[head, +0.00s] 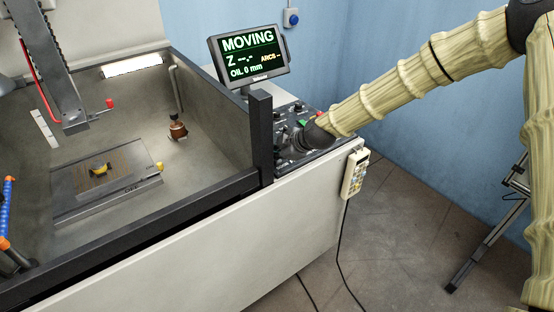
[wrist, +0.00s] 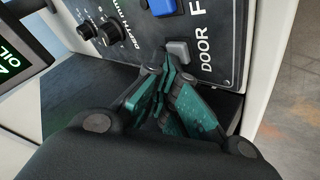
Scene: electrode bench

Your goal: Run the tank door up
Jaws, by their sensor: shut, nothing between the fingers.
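The control panel (head: 310,128) is beside the tank, with my gripper (head: 284,150) down at its left part. In the wrist view my gripper (wrist: 165,72) is shut and empty. Its fingertips are at the lower edge of a grey button (wrist: 178,50) next to the word DOOR; I cannot tell if they press it. A blue button (wrist: 162,7) sits beyond. The tank (head: 200,110) stands open at the top, and its dark front rim (head: 130,238) runs low along the front. The screen (head: 248,56) reads MOVING, Z without a value, and OIL 0 mm.
Inside the tank are a work plate (head: 105,180) with a small yellow-and-black piece, and a grey vertical head (head: 70,95). A dark post (head: 262,135) stands left of my gripper. A corded handset (head: 354,174) hangs on the cabinet's right side. The floor to the right is mostly clear.

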